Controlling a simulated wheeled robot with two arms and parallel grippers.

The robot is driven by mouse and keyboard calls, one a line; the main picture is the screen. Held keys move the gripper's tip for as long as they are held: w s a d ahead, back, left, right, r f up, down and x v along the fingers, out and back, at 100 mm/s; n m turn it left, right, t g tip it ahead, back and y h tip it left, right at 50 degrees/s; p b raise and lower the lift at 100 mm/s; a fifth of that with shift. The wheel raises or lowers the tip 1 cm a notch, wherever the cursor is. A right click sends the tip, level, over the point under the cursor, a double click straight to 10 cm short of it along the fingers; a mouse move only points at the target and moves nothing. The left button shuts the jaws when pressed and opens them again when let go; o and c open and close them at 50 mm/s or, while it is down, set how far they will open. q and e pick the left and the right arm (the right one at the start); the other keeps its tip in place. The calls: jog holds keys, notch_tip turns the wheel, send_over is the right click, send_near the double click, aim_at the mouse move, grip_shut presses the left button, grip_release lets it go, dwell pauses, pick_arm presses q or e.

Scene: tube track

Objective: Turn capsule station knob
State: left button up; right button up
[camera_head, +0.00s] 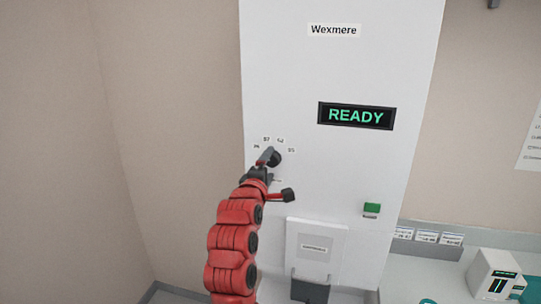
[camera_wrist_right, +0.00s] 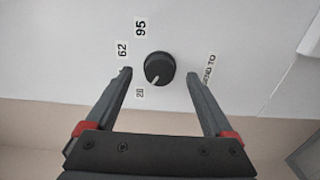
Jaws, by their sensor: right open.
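The capsule station (camera_head: 285,75) is a tall white panel with a lit green "READY" display (camera_head: 356,116). Its round black knob (camera_wrist_right: 159,68) has a white pointer line, which points down-left towards a partly hidden label in the right wrist view. In the head view the knob (camera_head: 276,159) sits beside my right gripper (camera_head: 266,158), which covers part of it. My right gripper (camera_wrist_right: 158,74) is open, with one finger on each side of the knob and a visible gap to it on both sides. My left gripper is in no view.
Number labels ring the knob, among them "62" (camera_wrist_right: 123,53) and "95" (camera_wrist_right: 140,27). A green button (camera_head: 371,209) and a white hatch (camera_head: 316,245) are lower on the panel. A counter with a small white device (camera_head: 494,275) is at the lower right.

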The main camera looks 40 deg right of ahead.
jog(key=shift+x, duration=1)
jog(key=shift+c, duration=0.2)
